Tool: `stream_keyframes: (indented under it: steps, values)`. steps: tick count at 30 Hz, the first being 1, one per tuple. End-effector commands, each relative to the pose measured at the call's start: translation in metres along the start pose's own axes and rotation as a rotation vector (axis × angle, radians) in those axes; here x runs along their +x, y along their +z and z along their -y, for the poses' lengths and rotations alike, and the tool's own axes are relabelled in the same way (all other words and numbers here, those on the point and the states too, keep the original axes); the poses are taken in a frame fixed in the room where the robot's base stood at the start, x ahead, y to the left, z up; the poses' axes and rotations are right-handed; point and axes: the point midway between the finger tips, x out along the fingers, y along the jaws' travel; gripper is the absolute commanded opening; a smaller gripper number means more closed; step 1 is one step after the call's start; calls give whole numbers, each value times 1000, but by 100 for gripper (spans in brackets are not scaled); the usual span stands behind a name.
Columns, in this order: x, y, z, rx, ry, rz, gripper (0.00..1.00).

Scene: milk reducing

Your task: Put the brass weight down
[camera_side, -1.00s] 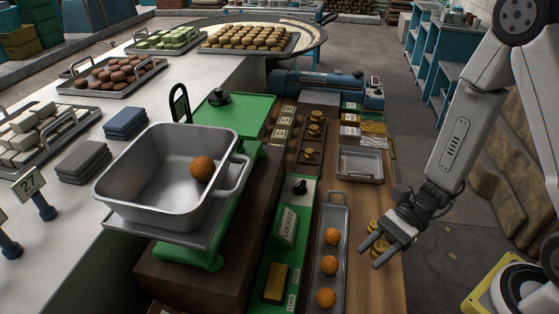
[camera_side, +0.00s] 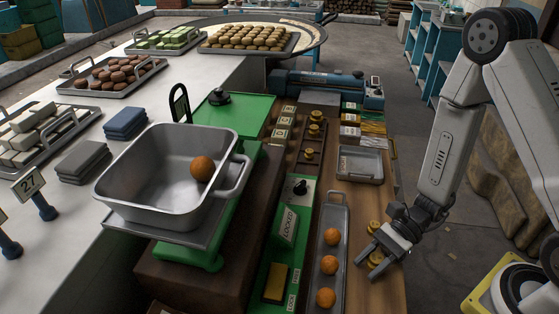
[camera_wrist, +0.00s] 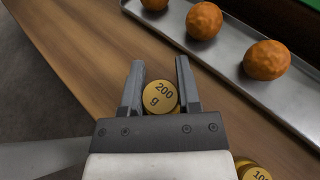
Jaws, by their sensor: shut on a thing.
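My gripper (camera_wrist: 158,82) is shut on a brass weight (camera_wrist: 162,96) marked "200 g", with one finger on each side of it in the wrist view. In the side view my gripper (camera_side: 367,264) is low over the right part of the wooden bench (camera_side: 372,197), and its fingers partly hide the held brass weight (camera_side: 376,259). I cannot tell whether the weight touches the wood. Another brass weight (camera_side: 374,228) stands just behind the gripper.
A long metal tray (camera_side: 344,211) with orange balls (camera_side: 329,265) runs left of my gripper. A green scale (camera_side: 187,255) carries a large metal pan (camera_side: 118,193) with one orange ball. A small tray (camera_side: 360,164) and a weight rack (camera_side: 308,157) stand farther back.

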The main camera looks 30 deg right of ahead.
Motion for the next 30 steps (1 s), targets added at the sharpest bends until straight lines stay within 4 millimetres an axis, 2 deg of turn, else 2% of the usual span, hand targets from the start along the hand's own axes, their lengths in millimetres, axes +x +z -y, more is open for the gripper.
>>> stream_keyframes:
  steps: [4,5,7,8,23,30]
  values:
    - [1,-3,0,1,0,1,0]
    - [1,-3,0,1,0,0,51]
    - [1,-2,0,1,0,0,73]
    - [1,-2,0,0,0,0,77]
    - [-1,1,0,-1,0,0,77]
    - [-18,1,1,-1,-4,1,77]
